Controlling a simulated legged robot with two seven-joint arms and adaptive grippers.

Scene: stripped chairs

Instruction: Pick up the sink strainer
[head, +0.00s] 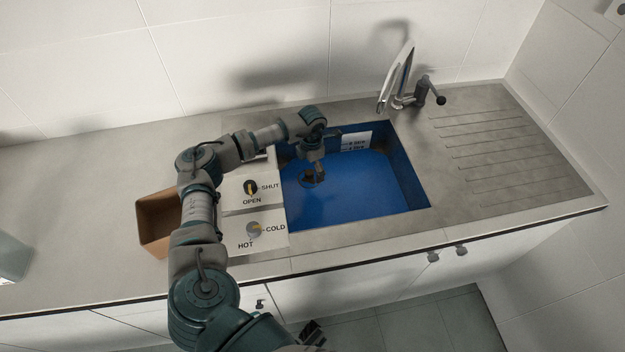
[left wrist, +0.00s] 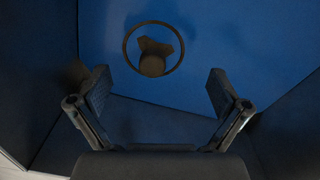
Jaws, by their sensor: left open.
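The blue sink (head: 345,200) is set in the counter. What looks like the sink strainer (left wrist: 153,62), a small dark round piece with a wider part behind it, shows inside a thin dark ring in the left wrist view. In the head view a dark shape (head: 307,180) on the sink floor is partly covered by my left gripper (head: 318,173). My left gripper points down into the sink. In the left wrist view its fingers (left wrist: 158,100) are spread and empty, with the strainer beyond the tips. A dark piece at the bottom edge may be my right gripper (head: 313,334).
A tap (head: 397,80) with a dark-ended lever stands behind the sink. Two labelled knob panels (head: 254,232) lie left of it. An open brown box (head: 155,225) stands further left. The ribbed drainboard (head: 510,150) on the right is clear. Sink walls surround my left gripper.

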